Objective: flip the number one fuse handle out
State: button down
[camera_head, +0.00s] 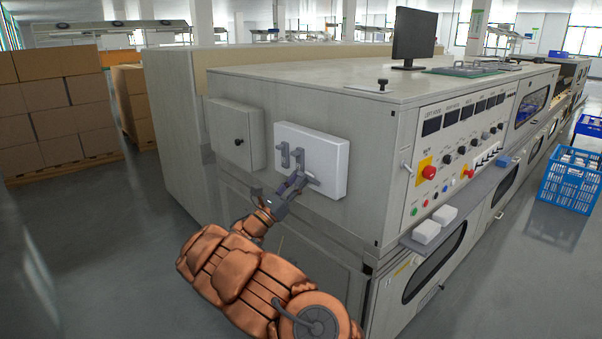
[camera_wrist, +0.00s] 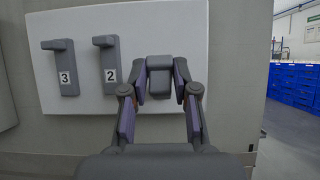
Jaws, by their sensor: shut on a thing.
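A white fuse panel (camera_head: 328,167) is on the side wall of the long machine; it also shows in the wrist view (camera_wrist: 70,20). In the wrist view it bears grey handles marked 3 (camera_wrist: 61,60) and 2 (camera_wrist: 107,55). A third grey handle (camera_wrist: 159,63), the rightmost, has no number showing; by its place it is the number one handle. My gripper (camera_wrist: 160,84) is shut on it, one finger against each side. In the head view my gripper (camera_head: 302,180) is at the panel's lower middle and partly covers this handle.
Around the corner, the control face has a red emergency button (camera_head: 429,172) and white boxes on a ledge (camera_head: 426,232). Open floor (camera_head: 100,225) lies left of the machine.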

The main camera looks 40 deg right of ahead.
jog(key=shift+s+f, duration=0.1)
jog(key=shift+f, duration=0.85)
jog(key=shift+d, duration=0.1)
jog(key=c, duration=1.2)
grip_release()
jog(key=shift+d+f, duration=0.1)
jog(key=shift+d, duration=0.05)
jog(key=shift+o, duration=1)
jog(key=shift+r, duration=0.2)
jog(key=shift+a, duration=0.2)
